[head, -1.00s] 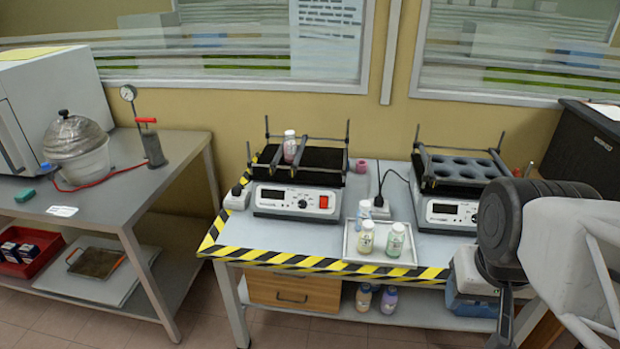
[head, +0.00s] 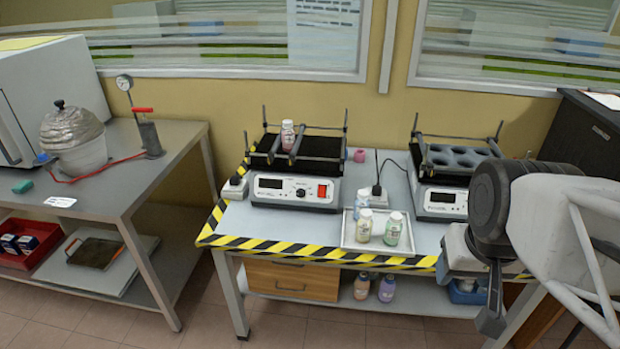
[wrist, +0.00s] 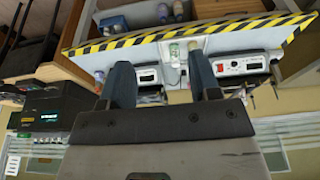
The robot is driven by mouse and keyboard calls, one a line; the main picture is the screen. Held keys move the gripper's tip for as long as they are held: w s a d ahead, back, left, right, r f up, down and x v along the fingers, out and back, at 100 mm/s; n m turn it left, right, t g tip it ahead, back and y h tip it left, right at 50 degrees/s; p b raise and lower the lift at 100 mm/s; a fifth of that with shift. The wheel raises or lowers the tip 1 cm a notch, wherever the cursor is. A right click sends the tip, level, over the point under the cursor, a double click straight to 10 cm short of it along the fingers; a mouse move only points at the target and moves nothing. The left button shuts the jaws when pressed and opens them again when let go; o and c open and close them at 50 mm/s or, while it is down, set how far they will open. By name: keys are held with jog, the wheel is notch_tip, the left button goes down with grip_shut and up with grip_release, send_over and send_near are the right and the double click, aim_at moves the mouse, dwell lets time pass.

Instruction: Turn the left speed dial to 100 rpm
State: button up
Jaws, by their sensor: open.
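The left shaker (head: 262,197) stands on the table and has a dark display (head: 270,183), a small black speed dial (head: 300,194) and a red switch (head: 322,191) on its white front. The display's reading is too small to make out. A white-capped bottle (head: 288,136) sits on its black platform, between the bars. The wrist view is upside down and shows this shaker (wrist: 240,66) at the right. My gripper (wrist: 161,76) is open and empty there, its two dark fingers well apart, away from the dial. In the head view my arm is at the far right.
The right shaker (head: 440,205) has a tray with round holes and is partly behind my arm. A white tray (head: 377,250) with several bottles stands between the shakers, near the striped table edge (head: 290,250). A side table (head: 120,180) is at the left.

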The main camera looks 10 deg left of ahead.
jog(key=w+a+f+n+t+y, duration=0.1)
jog(key=w+a+f+n+t, duration=0.15)
jog(key=w+a, duration=0.6)
jog(key=w+a+f+n+t, duration=0.1)
jog(key=w+a+f+t, duration=0.2)
jog(key=w, duration=1.1)
jog(key=w+a+f+n+t+y, duration=0.15)
jog(key=w+a+f, duration=0.3)
jog(key=w, duration=0.65)
jog(key=w+a+f+n+t, duration=0.2)
jog(key=w+a+f+n, duration=0.1)
jog(key=w+a+f, duration=0.65)
jog(key=n+t, duration=0.2)
jog(key=t, duration=0.1)
send_near(300, 195)
jog(key=w, duration=0.1)
jog(key=shift+w+a+r+h, duration=0.1)
jog(key=shift+a+r+h, duration=0.1)
jog(key=shift+a+h, duration=0.25)
jog(key=shift+w, duration=0.15)
jog(key=shift+f+x, duration=0.2)
jog(key=shift+x, duration=3.55)
jog(key=shift+c, duration=0.3)
